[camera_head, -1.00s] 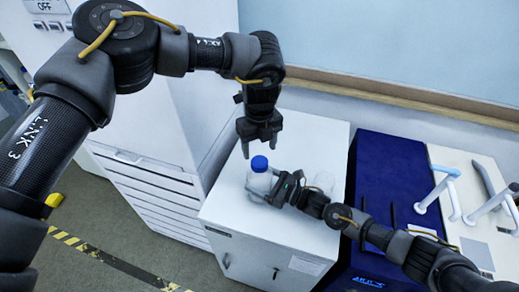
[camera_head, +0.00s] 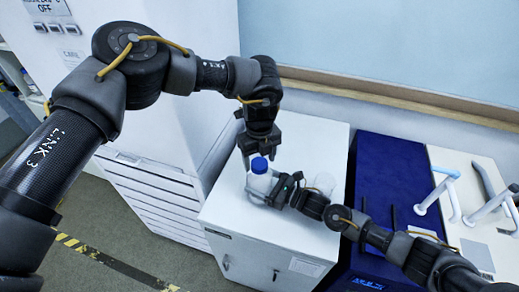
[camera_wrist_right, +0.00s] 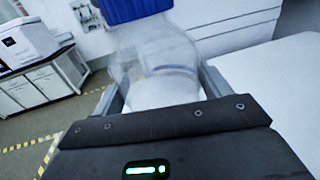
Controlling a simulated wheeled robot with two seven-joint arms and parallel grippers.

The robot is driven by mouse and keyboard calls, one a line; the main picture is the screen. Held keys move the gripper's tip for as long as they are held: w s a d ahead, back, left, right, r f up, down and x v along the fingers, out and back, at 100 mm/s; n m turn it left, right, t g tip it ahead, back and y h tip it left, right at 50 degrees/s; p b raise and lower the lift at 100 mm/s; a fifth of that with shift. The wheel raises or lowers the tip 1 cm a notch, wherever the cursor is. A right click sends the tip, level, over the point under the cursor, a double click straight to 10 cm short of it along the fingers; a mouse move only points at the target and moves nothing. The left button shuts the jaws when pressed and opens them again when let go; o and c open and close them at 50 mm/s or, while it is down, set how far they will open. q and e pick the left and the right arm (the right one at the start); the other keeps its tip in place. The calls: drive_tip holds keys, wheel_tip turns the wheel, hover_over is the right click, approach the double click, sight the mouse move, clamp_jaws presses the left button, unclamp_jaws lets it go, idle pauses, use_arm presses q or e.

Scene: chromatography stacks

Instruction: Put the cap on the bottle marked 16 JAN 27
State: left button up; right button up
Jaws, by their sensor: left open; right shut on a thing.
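A clear bottle (camera_head: 258,184) with a blue cap (camera_head: 259,165) on its top stands upright at the cabinet top's left part. My right gripper (camera_head: 271,190) is shut on the bottle's body from the right. In the right wrist view the bottle (camera_wrist_right: 162,65) is between the fingers, and the blue cap (camera_wrist_right: 132,10) is cut off by the top edge. My left gripper (camera_head: 259,157) points down, open, with its fingertips at or just above the cap; whether they touch it I cannot tell. No date is readable on the bottle.
A dark blue device (camera_head: 383,172) and a white unit with pale handles (camera_head: 440,195) are further right. A tall white appliance (camera_head: 170,110) stands left.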

use_arm(q)
drive_tip(key=shift+f, duration=0.65)
drive_tip(key=shift+c, duration=0.4)
drive_tip(key=c, duration=0.9)
drive_tip(key=o, duration=1.1)
drive_tip(key=shift+o, duration=0.2)
wheel_tip(320, 180, up, 12)
use_arm(e)
drive_tip(key=o, duration=1.9)
